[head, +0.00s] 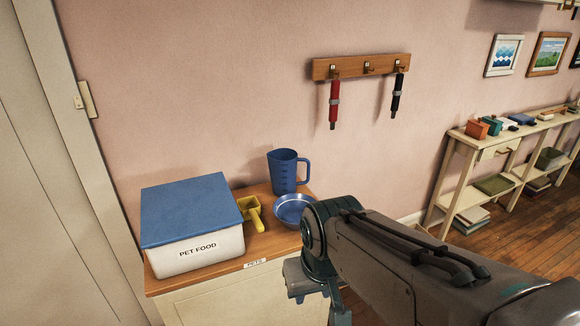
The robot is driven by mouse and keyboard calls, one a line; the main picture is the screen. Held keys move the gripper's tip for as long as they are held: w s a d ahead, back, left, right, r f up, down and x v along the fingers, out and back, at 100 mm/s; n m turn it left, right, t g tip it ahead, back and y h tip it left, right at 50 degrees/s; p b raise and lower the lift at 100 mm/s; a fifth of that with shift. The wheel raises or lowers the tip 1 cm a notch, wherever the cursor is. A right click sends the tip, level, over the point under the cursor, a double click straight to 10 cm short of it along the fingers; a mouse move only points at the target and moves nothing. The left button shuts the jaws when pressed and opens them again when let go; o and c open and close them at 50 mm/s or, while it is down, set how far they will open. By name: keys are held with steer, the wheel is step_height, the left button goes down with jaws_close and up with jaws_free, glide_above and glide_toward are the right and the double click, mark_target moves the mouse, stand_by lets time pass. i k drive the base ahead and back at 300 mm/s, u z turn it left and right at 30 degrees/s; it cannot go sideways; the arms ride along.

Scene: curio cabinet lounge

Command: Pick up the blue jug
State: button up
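The blue jug (284,172) stands upright at the back right of a wooden-topped cabinet (205,289), against the pink wall. Its handle points right, and measuring marks show on its side. A blue bowl (292,211) sits in front of it. My gripper (318,300) is low in front of the cabinet's right side, apart from the jug. Its fingers are partly hidden by my own arm and cut by the lower frame edge, so I cannot tell whether it is open or shut.
A white PET FOOD box with a blue lid (192,209) fills the cabinet's left side. A yellow scoop (252,212) lies between box and bowl. Umbrella-like red (334,104) and black (398,95) items hang from a hook rail (361,66). A shelf unit (465,160) stands right.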

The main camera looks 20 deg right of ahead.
mark_target(282, 162)
steer(key=z, duration=0.25)
steer(key=i, duration=1)
steer(key=k, duration=0.5)
steer(key=u, duration=3.55)
steer(key=k, duration=1.15)
steer(key=z, duration=1.75)
